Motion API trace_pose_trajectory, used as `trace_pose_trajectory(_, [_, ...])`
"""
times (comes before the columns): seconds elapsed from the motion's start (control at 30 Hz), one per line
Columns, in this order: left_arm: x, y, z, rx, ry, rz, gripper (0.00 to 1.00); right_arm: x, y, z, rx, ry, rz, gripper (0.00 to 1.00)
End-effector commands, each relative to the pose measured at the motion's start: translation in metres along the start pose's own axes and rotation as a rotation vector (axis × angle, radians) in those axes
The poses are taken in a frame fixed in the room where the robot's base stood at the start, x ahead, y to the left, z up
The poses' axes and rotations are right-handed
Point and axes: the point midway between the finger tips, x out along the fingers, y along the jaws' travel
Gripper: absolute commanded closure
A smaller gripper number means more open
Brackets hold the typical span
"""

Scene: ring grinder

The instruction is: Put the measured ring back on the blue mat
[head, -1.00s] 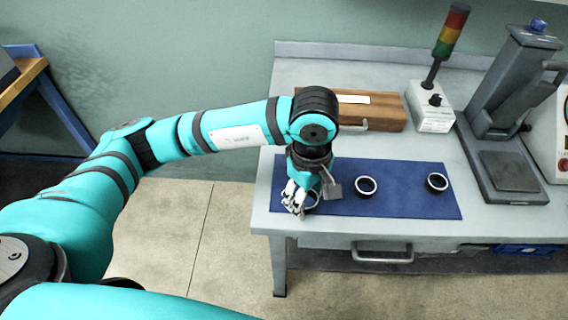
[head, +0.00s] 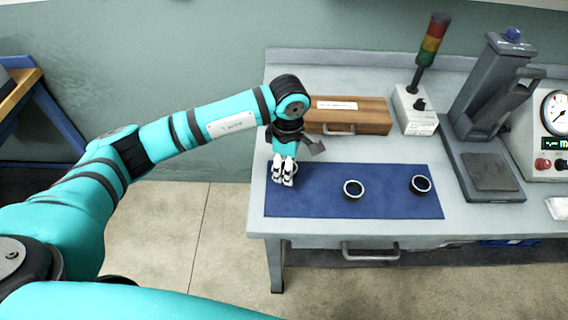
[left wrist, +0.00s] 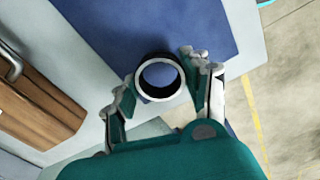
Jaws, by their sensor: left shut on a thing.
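The blue mat (head: 320,203) lies on the bench top; it also fills part of the left wrist view (left wrist: 185,25). My left gripper (head: 284,180) points down over the mat's back left part. In the left wrist view its fingers (left wrist: 160,84) are shut on a dark ring with a pale rim (left wrist: 160,99), with blue mat behind it. Whether the ring touches the mat I cannot tell. Two other dark rings are on the mat, one near the middle (head: 354,196) and one at the right (head: 420,191). My right gripper is not in view.
A wooden box with a handle (head: 350,118) stands behind the mat, close to my left wrist. A signal light (head: 431,45), a grey press-like stand (head: 480,100) and a machine with a dial (head: 545,150) stand at the right. Bare mat lies between my gripper and the middle ring.

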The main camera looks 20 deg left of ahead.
Motion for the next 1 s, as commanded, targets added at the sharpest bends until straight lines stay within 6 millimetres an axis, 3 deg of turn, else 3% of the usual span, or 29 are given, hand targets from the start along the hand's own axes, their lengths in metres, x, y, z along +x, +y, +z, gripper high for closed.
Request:
trace_pose_trajectory(0.23, [0.004, 0.011, -0.013, 0.001, -0.001, 0.000, 0.94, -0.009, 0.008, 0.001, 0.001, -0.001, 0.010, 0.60])
trace_pose_trajectory(0.47, [0.032, 0.011, -0.012, 0.001, -0.002, -0.002, 0.94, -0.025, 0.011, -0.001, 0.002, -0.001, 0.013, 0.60])
trace_pose_trajectory(0.87, [0.042, 0.011, -0.013, 0.002, -0.001, 0.002, 0.94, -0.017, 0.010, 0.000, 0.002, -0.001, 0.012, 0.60])
trace_pose_trajectory(0.9, [0.040, 0.011, -0.013, 0.002, -0.001, 0.001, 0.47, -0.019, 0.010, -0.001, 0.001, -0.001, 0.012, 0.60])
trace_pose_trajectory(1.0, [0.040, 0.011, -0.013, 0.002, -0.001, 0.001, 0.34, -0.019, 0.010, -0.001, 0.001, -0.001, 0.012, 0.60])
